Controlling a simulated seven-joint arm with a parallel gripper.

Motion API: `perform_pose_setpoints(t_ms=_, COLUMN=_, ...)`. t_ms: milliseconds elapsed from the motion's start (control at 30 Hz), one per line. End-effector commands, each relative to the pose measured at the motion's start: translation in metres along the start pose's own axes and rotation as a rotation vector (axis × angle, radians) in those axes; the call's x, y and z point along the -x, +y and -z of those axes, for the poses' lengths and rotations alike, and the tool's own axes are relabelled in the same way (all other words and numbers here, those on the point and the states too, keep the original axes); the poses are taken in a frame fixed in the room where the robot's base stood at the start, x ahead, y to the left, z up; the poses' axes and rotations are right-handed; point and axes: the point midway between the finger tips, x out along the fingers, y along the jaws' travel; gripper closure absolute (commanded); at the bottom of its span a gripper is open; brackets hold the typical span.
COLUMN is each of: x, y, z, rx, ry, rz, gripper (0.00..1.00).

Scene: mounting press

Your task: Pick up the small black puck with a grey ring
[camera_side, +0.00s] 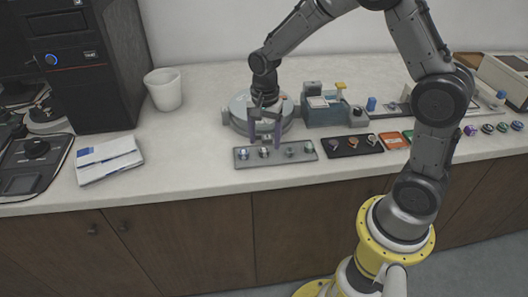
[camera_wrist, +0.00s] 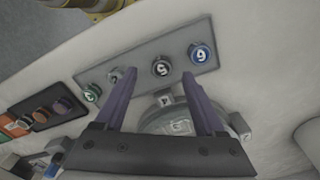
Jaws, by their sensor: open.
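A grey tray (camera_side: 275,158) holds a row of small round pucks; the tray also shows in the wrist view (camera_wrist: 140,80). The black puck with a grey ring (camera_wrist: 161,66) is second from the right there, with a pale mark on top. In the side view the same puck (camera_side: 263,152) is second from the left. My gripper (camera_side: 265,141) is open above the tray, fingers pointing down. In the wrist view its two fingertips (camera_wrist: 160,75) appear on either side of the black puck, which is not gripped. The height gap is hard to tell.
A blue-ringed puck (camera_wrist: 201,54), a grey puck (camera_wrist: 115,75) and a green puck (camera_wrist: 92,93) share the tray. A dark tray (camera_side: 352,147) lies to the right. A round grey machine base (camera_side: 240,115) stands behind. White papers (camera_side: 108,160) lie left.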

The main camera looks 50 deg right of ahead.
Motion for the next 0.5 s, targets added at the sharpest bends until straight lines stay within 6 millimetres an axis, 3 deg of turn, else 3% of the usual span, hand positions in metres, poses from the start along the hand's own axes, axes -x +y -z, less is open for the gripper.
perform_pose_setpoints(t_ms=200, x=-0.028, y=-0.002, z=0.002, rx=0.000, ry=-0.001, rz=-0.003, gripper=0.28)
perform_pose_setpoints(t_ms=500, x=-0.033, y=-0.003, z=0.002, rx=0.000, ry=0.000, rz=0.000, gripper=0.28)
